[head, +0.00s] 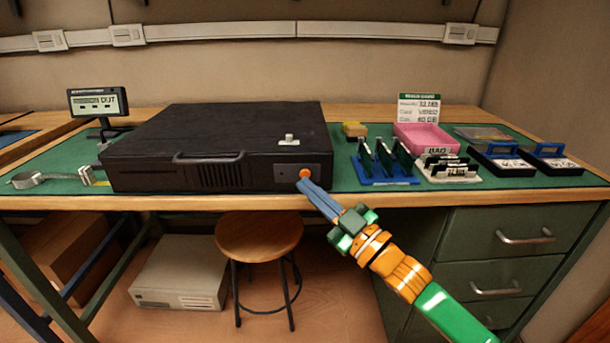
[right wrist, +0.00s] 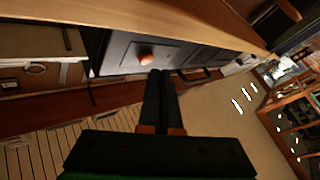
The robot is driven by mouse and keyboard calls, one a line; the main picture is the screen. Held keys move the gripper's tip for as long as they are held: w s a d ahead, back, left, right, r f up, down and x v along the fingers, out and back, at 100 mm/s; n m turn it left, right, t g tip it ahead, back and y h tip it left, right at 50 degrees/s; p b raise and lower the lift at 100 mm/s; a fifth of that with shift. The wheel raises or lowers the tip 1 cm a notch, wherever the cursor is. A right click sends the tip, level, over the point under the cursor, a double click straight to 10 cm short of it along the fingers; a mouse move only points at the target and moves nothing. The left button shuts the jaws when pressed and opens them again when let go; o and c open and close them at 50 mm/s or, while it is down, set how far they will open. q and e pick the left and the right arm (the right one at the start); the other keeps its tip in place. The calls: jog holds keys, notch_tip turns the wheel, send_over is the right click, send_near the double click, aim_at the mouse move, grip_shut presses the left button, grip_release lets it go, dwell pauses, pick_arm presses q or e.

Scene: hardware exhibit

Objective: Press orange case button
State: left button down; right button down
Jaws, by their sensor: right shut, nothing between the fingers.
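The black case (head: 215,140) lies flat on the green mat, its front facing me. Its round orange button (head: 304,173) is on a panel at the right end of the front. My right gripper (head: 304,184) is shut and empty, with its blue-grey fingertips just below the button in the head view. In the right wrist view the orange button (right wrist: 146,58) shows in full, and the closed dark fingertips (right wrist: 160,73) are close beside it. I cannot tell whether they touch the case. My left gripper is not in view.
A small display (head: 98,102) stands left of the case. Blue card racks (head: 385,180), a pink bin (head: 425,138) and black trays (head: 500,160) are to its right. A stool (head: 258,236) and drawers (head: 500,250) are below the wooden bench edge (head: 180,202).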

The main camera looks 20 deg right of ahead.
dwell(0.9)
jog(key=shift+w, duration=0.15)
jog(key=shift+w+d, duration=0.1)
jog(key=shift+w, duration=0.15)
dwell(0.4)
jog(key=shift+w, duration=0.15)
